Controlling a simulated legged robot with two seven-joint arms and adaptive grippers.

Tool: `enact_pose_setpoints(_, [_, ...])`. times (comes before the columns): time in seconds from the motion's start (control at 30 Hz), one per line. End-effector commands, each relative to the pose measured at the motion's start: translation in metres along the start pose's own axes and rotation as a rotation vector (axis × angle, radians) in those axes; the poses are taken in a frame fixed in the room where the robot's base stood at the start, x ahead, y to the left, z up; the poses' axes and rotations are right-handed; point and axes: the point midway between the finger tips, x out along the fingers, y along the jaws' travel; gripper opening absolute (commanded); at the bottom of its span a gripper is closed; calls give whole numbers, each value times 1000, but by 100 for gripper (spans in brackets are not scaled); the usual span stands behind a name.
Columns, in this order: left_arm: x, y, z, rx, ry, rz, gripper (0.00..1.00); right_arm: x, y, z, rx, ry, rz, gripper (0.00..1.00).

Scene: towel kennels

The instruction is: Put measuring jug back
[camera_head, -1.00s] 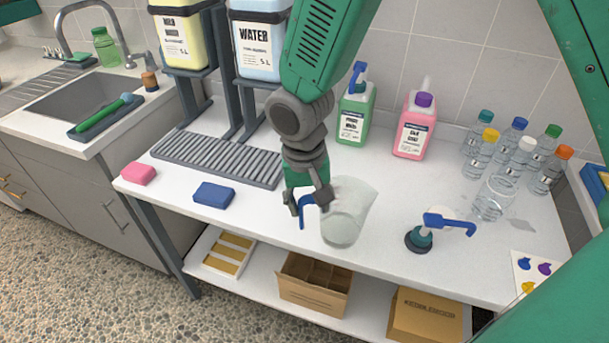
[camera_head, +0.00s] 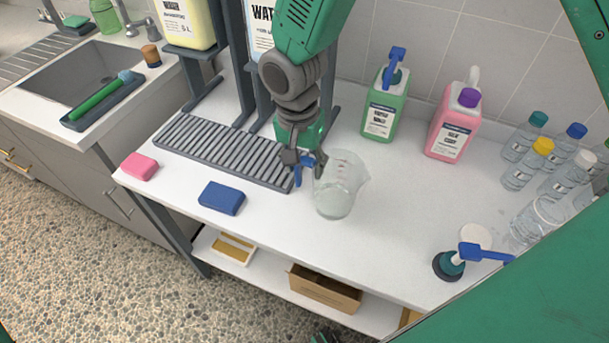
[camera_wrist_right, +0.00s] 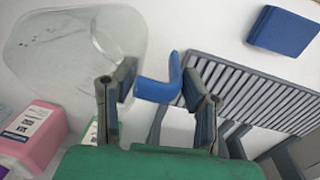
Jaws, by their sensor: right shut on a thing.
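The measuring jug (camera_head: 338,185) is clear, with a blue handle (camera_head: 298,174). It is above or on the white worktop, just right of the grey slatted rack (camera_head: 222,152); I cannot tell whether its base touches. My right gripper (camera_head: 303,160) is shut on the handle from the left side of the jug. In the right wrist view the clear jug body (camera_wrist_right: 75,45) is at upper left and the blue handle (camera_wrist_right: 160,88) lies between the fingers (camera_wrist_right: 160,100). My left gripper is not recognisable in view.
A blue sponge (camera_head: 222,198) and a pink sponge (camera_head: 139,167) lie at the front left. Green (camera_head: 383,110) and pink (camera_head: 455,125) bottles stand behind. The front middle worktop is clear.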

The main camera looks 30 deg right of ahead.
Motion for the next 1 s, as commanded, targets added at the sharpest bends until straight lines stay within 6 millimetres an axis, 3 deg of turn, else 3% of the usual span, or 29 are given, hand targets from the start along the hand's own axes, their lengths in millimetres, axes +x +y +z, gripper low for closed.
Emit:
enact_pose_setpoints(0.3, [2, 0, 0, 1, 1, 0, 68, 35, -5, 2, -2, 2, 3, 0])
enact_pose_setpoints(0.67, [3, 0, 0, 0, 1, 0, 68, 39, -4, 2, -2, 2, 1, 0])
enact_pose_setpoints(0.7, [3, 0, 0, 0, 1, 0, 68, 40, -4, 2, -1, 2, 1, 46])
enact_pose_setpoints(0.73, [3, 0, 0, 0, 1, 0, 68, 39, -4, 2, -1, 1, 0, 56])
enact_pose_setpoints(1.0, [3, 0, 0, 1, 1, 0, 68, 39, -4, 2, -1, 1, 0, 60])
